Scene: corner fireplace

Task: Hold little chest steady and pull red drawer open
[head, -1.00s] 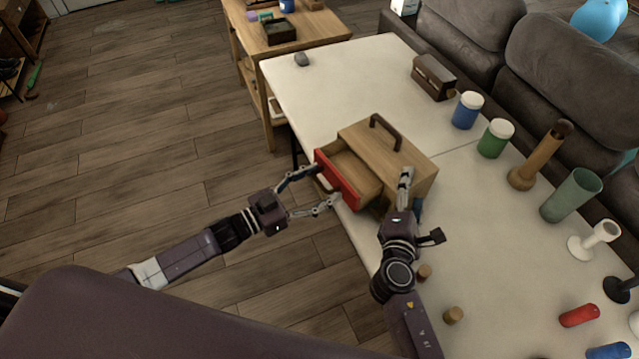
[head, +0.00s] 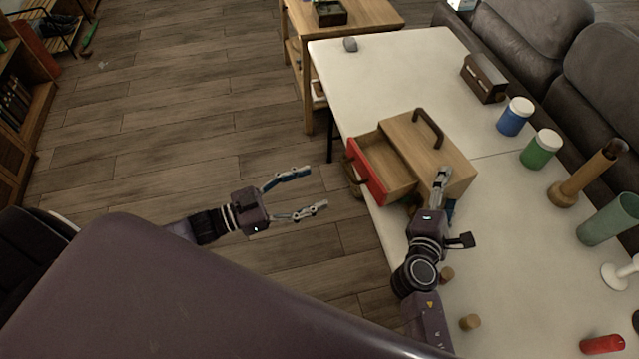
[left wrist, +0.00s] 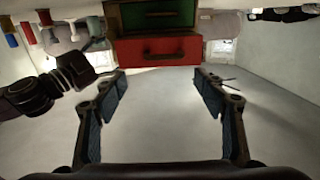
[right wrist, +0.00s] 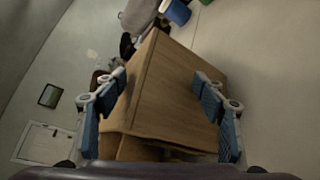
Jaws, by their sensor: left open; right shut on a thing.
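The little wooden chest (head: 442,143), with a dark handle on top, stands at the table's near-left edge. Its red drawer (head: 367,178) is pulled out, and the inside looks empty. In the left wrist view the red drawer front (left wrist: 158,50) is ahead, beside a green front (left wrist: 158,19). My left gripper (head: 307,193) is open and empty, left of the red drawer and apart from it. My right gripper (head: 442,178) is shut on the chest's near side; in the right wrist view its fingers lie either side of the wooden body (right wrist: 165,95).
A white table (head: 400,65) carries a small dark box (head: 484,78), a blue jar (head: 515,117), a green jar (head: 541,149) and a wooden vase (head: 585,175) to the right. Corks (head: 470,322) lie near my right arm. Open floor (head: 200,120) is to the left.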

